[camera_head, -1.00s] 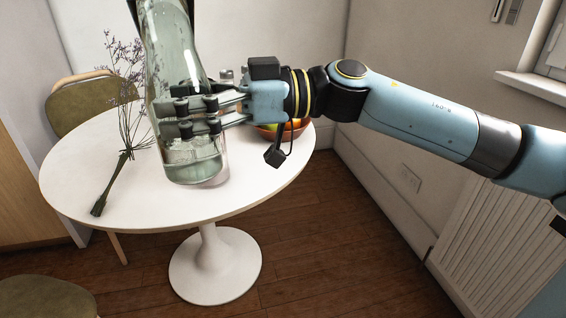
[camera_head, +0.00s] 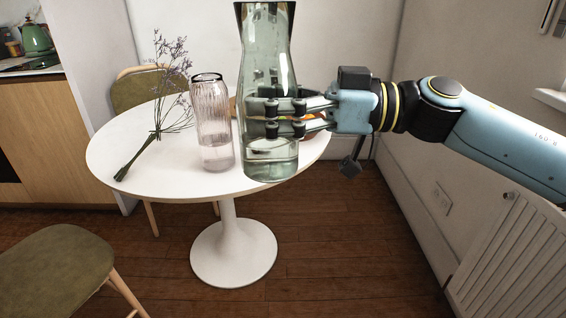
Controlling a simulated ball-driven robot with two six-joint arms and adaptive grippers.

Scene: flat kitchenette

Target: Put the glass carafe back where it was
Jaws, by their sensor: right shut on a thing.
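The glass carafe (camera_head: 265,55) is tall, greenish and clear with a dark rim, and stands upright in the head view, right of the picture's middle line of the table. My right gripper (camera_head: 262,118) is shut on its lower half, coming in from the right. The carafe's base overlaps the right front part of the round white table (camera_head: 190,189); I cannot tell whether it touches the top or is held above or in front of it. My left gripper is not in view.
A ribbed clear vase (camera_head: 212,135) stands just left of the carafe. A dried flower sprig (camera_head: 150,143) lies on the table's left. A fruit bowl is mostly hidden behind my gripper. A green chair (camera_head: 58,262) stands front left, another (camera_head: 140,90) behind the table.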

